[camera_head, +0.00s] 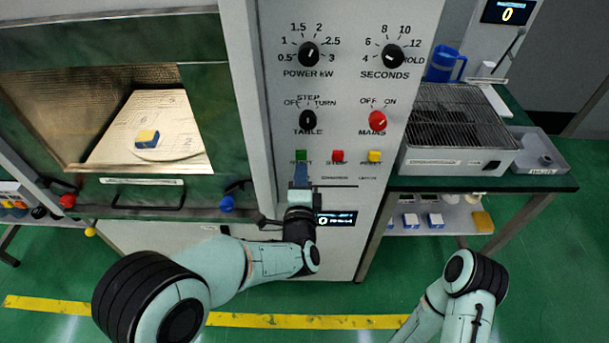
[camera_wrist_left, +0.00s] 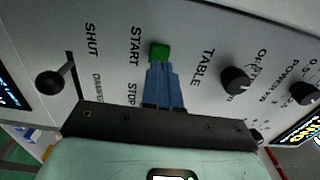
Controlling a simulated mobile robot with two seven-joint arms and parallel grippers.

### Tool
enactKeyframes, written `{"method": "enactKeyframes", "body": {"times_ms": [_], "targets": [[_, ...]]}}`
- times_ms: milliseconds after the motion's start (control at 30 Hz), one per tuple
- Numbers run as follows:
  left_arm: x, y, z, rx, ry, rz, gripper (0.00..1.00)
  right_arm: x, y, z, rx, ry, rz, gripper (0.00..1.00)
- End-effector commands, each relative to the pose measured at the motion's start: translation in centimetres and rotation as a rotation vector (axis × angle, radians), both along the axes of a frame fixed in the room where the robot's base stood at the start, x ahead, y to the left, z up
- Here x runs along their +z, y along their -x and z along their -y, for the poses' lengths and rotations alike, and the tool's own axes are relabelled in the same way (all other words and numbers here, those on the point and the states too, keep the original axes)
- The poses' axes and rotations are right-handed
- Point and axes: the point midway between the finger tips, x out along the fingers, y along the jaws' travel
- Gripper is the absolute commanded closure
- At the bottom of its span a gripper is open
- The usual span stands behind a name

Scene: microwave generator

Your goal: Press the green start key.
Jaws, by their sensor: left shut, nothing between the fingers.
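The green start key (camera_head: 300,155) is on the front panel, left of a red key (camera_head: 337,156) and a yellow key (camera_head: 375,156). It also shows in the left wrist view (camera_wrist_left: 159,51), beside the word START. My left gripper (camera_head: 301,168) is shut and empty, its blue fingers pointing up at the green key from just below. In the left wrist view the fingertips (camera_wrist_left: 160,68) meet the key's lower edge in the picture; I cannot tell whether they touch it. My right arm shows at the lower right, but its gripper cannot be made out.
Black knobs (camera_head: 308,119) and a red mains knob (camera_head: 377,121) sit above the keys. A small display (camera_head: 337,219) is below. At left, a chamber holds a yellow and blue block (camera_head: 147,138). A wire rack (camera_head: 455,112) stands on the right bench.

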Motion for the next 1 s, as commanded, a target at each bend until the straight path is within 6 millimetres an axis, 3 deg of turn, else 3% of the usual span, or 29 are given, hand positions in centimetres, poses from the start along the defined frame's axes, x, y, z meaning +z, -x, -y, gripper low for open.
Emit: {"method": "enactKeyframes", "body": {"times_ms": [67, 300, 500, 1000], "targets": [[0.0, 0.6, -0.1, -0.003, 0.001, -0.002, 1.0, 0.1, 0.0, 0.0, -0.001, 0.0, -0.001, 0.34], [-0.1, 6.4, 0.1, -0.007, 0.001, -0.003, 1.0, -0.2, 0.0, 0.0, 0.0, 0.0, 0.0, 0.34], [0.0, 9.2, 0.0, -0.005, 0.001, -0.002, 1.0, -0.2, 0.0, 0.0, 0.0, 0.0, 0.0, 0.34], [-0.1, 10.0, 0.0, -0.004, 0.001, -0.001, 1.0, -0.2, 0.1, 0.0, 0.0, 0.0, -0.001, 0.34]]}}
